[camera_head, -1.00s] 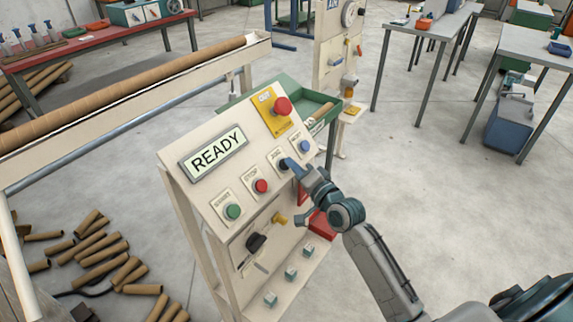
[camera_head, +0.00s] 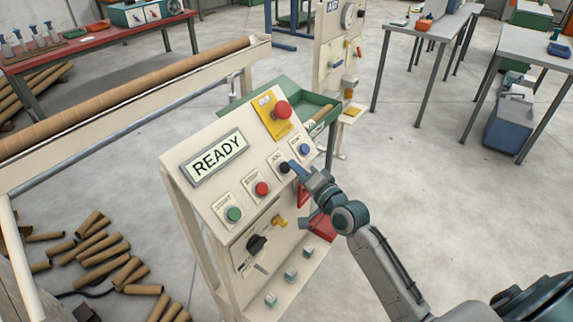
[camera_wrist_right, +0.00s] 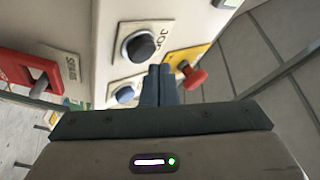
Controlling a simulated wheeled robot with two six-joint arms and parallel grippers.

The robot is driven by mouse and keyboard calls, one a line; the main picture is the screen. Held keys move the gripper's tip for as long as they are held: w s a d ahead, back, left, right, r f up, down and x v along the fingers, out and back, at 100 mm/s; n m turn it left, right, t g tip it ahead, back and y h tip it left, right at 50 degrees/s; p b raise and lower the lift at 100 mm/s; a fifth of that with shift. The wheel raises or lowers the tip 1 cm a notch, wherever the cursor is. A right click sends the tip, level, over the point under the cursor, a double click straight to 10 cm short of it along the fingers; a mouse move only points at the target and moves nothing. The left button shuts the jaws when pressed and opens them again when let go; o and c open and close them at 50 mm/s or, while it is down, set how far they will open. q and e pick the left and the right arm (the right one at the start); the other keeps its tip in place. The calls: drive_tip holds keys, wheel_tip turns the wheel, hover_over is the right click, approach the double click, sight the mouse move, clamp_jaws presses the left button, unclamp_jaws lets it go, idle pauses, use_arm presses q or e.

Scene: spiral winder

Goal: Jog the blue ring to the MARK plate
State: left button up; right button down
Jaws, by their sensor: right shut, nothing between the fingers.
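A slanted control panel (camera_head: 212,203) stands in the middle of the head view, with a lit display (camera_head: 214,158) reading READY. The black JOG button (camera_head: 284,167) sits to the right of the red STOP button (camera_head: 262,188); in the wrist view the JOG button (camera_wrist_right: 140,46) is close to the fingers. My right gripper (camera_head: 294,167) is shut and empty, its tips just beside the JOG button; contact cannot be told. It also shows in the wrist view (camera_wrist_right: 158,72). I cannot make out the blue ring or the MARK plate. My left gripper is out of view.
A green START button (camera_head: 234,214), a blue button (camera_head: 305,150) and a red mushroom button (camera_head: 282,110) on a yellow plate share the panel. A long brown tube (camera_head: 130,92) lies in the machine behind. Loose tubes (camera_head: 100,257) litter the floor at left.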

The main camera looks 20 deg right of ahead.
use_arm(q)
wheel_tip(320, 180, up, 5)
drive_tip(key=p, duration=0.4)
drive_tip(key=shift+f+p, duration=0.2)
drive_tip(key=shift+p, duration=0.1)
use_arm(e)
drive_tip(key=s+d+r, duration=0.2)
drive_tip(key=s+r, duration=0.1)
drive_tip(key=shift+s+r, duration=0.1)
drive_tip(key=shift+s, duration=0.05)
idle(3.4)
